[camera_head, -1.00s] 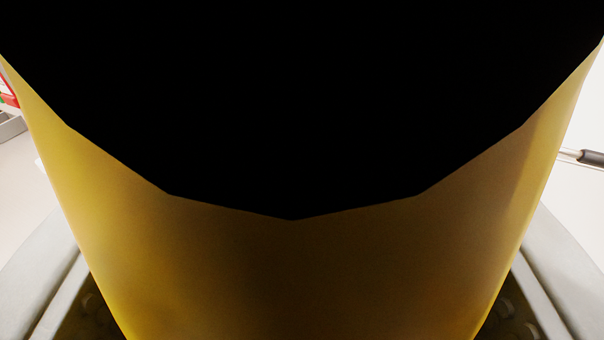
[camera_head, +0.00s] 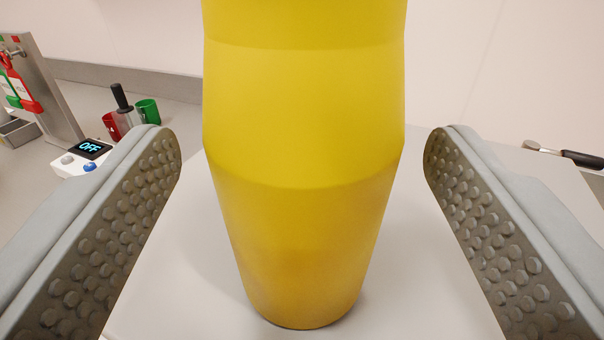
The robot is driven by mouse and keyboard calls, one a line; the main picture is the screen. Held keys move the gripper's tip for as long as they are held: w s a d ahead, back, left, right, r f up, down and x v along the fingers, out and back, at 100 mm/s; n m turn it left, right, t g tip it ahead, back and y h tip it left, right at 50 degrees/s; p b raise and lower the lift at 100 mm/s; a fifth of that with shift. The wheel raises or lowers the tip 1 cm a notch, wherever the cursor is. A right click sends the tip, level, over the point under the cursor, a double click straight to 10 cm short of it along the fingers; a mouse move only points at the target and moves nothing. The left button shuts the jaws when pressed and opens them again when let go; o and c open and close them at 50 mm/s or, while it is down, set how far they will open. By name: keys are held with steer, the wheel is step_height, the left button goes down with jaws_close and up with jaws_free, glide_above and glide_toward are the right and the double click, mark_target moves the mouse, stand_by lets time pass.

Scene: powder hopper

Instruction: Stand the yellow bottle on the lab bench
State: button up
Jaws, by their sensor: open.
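The yellow bottle (camera_head: 305,170) stands upright on a pale grey-white surface, the lab bench top (camera_head: 420,300), in the middle of the view. Its upper end is cut off by the frame's top edge. My gripper (camera_head: 302,150) is open, with one studded finger to the left of the bottle and one to the right. There is a clear gap between each finger and the bottle, and neither touches it.
A dark-handled tool (camera_head: 580,157) lies at the right. The surface around the bottle is clear.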

steer(key=s, duration=0.7)
steer(key=shift+s+d, duration=0.25)
steer(key=shift+d, duration=0.05)
steer(key=s+d+f, duration=0.1)
steer(key=s+f, duration=0.2)
steer(key=s, duration=0.5)
steer(key=s+d+f, duration=0.2)
steer(key=s+f, duration=0.2)
steer(key=s, duration=0.5)
steer(key=s+d+f+h, duration=0.1)
steer(key=s+f, duration=0.3)
steer(key=s, duration=0.4)
steer(key=shift+s+d+f+m+g, duration=0.2)
steer(key=shift+s+m+g, duration=0.1)
steer(key=shift+s+m, duration=0.1)
steer(key=shift+o, duration=0.5)
steer(key=shift+s+f, duration=0.2)
steer(key=shift+s, duration=0.1)
